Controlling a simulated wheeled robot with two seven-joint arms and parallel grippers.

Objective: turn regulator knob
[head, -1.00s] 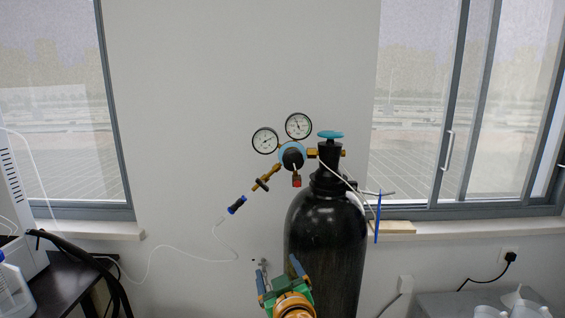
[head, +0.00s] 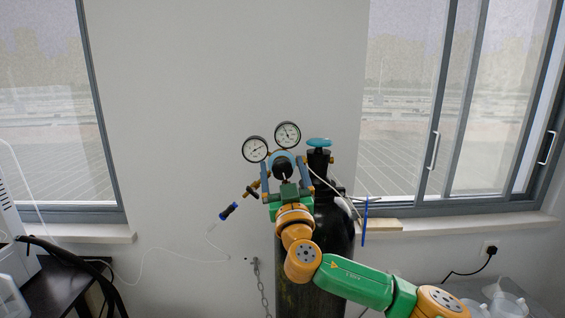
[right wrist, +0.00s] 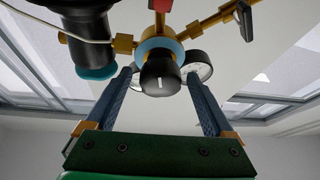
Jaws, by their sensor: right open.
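The black regulator knob (head: 283,171) with a white mark sits on the regulator's front, below two round gauges (head: 288,134). In the right wrist view the knob (right wrist: 160,75) appears between my fingers, with a gap on each side. My right gripper (head: 284,166) is open, one blue finger to each side of the knob; the wrist view also shows my right gripper (right wrist: 160,73) empty. I cannot tell whether the fingertips reach as deep as the knob. My gripper body hides the lower regulator in the head view. My left gripper is out of view.
The black gas cylinder (head: 297,272) with a teal valve handwheel (head: 318,142) stands right of the regulator, partly behind my right arm. A thin white hose with a blue connector (head: 228,211) hangs at left. A chain (head: 262,287) hangs below. Dark table at lower left.

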